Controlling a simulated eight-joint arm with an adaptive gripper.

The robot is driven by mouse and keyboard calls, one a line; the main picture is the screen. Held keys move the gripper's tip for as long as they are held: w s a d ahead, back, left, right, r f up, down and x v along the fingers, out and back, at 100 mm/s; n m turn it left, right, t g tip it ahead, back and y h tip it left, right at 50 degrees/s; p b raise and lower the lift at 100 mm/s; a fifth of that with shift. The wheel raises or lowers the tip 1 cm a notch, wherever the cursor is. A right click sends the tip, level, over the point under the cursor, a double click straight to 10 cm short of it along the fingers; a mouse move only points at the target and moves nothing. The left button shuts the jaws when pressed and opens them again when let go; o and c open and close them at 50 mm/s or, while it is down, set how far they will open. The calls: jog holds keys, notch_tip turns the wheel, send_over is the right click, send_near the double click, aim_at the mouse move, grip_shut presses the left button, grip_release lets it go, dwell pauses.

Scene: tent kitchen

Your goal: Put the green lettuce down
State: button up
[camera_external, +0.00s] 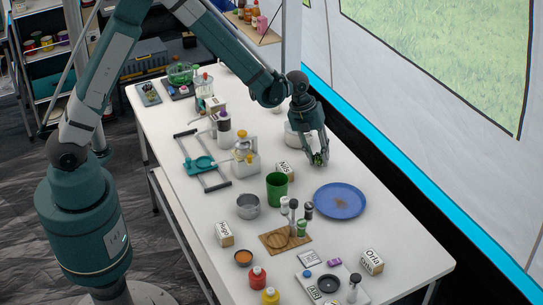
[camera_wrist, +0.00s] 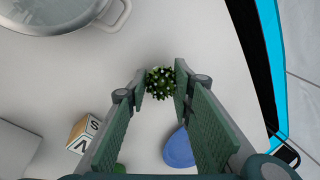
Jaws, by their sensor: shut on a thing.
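The green lettuce (camera_wrist: 161,82) is a small, dark green, leafy clump with pale tips. My gripper (camera_wrist: 160,84) is shut on it, with the lettuce between the fingertips in the wrist view. In the external view my gripper (camera_external: 320,158) points down over the far side of the white table, and a bit of the lettuce (camera_external: 318,158) shows at its tips. I cannot tell whether the lettuce touches the table.
A blue plate (camera_external: 339,201) lies nearer the camera, beside a green cup (camera_external: 277,188). A lettered block (camera_external: 283,170) stands left of my gripper. A pot (camera_wrist: 65,12) is close by.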

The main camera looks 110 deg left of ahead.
jog(key=shift+f, duration=0.1)
jog(key=o, duration=0.9)
jog(key=shift+c, duration=0.2)
jog(key=p+v, duration=0.2)
jog(key=v, duration=1)
dwell(0.5)
